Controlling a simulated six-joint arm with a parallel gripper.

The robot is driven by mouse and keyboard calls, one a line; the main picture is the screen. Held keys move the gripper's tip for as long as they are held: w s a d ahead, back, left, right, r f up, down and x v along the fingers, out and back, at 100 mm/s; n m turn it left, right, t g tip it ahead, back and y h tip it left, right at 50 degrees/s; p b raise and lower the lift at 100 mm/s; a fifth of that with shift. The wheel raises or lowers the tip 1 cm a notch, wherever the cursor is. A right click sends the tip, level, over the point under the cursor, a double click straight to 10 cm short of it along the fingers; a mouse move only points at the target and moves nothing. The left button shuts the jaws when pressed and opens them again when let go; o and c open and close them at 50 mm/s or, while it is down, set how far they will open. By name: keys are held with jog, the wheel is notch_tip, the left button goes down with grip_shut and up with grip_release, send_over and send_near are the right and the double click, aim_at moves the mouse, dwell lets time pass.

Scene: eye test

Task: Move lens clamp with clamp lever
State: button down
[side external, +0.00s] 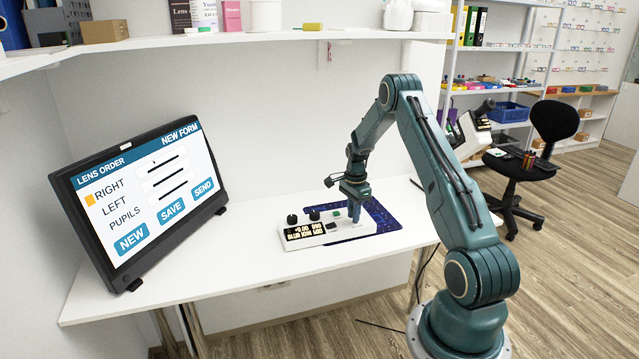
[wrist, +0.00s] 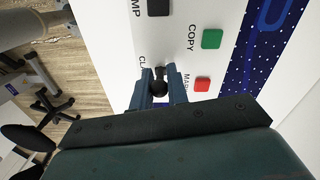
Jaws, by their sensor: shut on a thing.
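A white device (side external: 352,233) with black knobs, a dark panel with light lettering and a green button stands on the white desk. My gripper (side external: 355,212) reaches down over its right part. In the wrist view, my gripper (wrist: 159,75) has its two blue fingers closed around a black ball-topped lever (wrist: 158,89), beside a label starting "CL", partly hidden. A green button (wrist: 212,39) labelled COPY and a red button (wrist: 202,84) lie to the right. A black button (wrist: 159,7) is at the top edge. I cannot make out the lens clamp itself.
A dark blue dotted mat (side external: 388,220) lies beside and behind the device. A monitor (side external: 140,200) with a lens order form stands at the left of the desk (side external: 230,265). A shelf (side external: 230,40) hangs above. The desk between monitor and device is clear.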

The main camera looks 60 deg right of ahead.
jog(key=shift+s+d+t+y, duration=0.1)
jog(key=shift+t+y, duration=0.2)
jog(key=shift+s+d+f+t+y, duration=0.1)
jog(key=shift+s+d+t+y, duration=0.15)
jog(key=shift+t+y, duration=0.35)
jog(key=shift+s+d+t+y, duration=0.2)
jog(key=shift+s+t+y, duration=0.05)
jog(key=shift+t+y, duration=0.35)
jog(key=c, duration=1.5)
grip_release()
jog(key=shift+o, duration=0.2)
jog(key=shift+w+a+g+h, duration=0.15)
jog(key=shift+w+g+h, duration=0.05)
jog(key=shift+g+h, duration=0.1)
